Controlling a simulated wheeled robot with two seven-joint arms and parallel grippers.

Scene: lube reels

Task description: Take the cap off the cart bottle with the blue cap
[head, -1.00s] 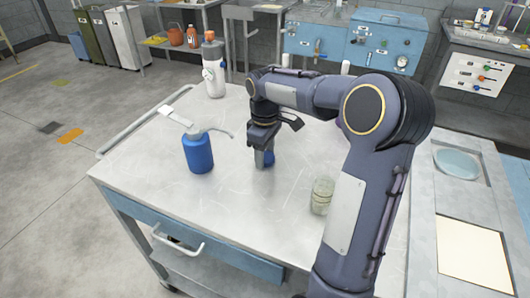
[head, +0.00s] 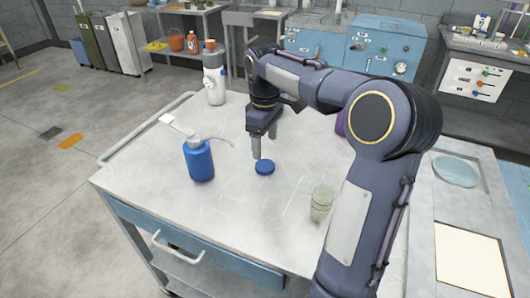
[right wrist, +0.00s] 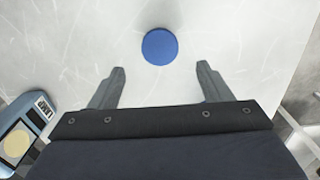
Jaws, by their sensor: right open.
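A round blue cap (head: 264,167) lies by itself on the metal cart top (head: 230,215); it also shows in the right wrist view (right wrist: 160,46). My right gripper (head: 257,155) is just above and beside it in the head view. In the right wrist view its two fingers (right wrist: 161,72) are spread and empty, with the cap beyond the tips, near the midline. No bottle wearing a blue cap shows. A white and grey bottle (head: 214,80) with an orange top stands at the cart's back. My left gripper is out of view.
A blue pump bottle (head: 199,160) stands left of the cap, and a clear jar (head: 321,202) stands to its right. A purple object (head: 341,123) is mostly hidden behind my right arm. The cart's front middle is clear.

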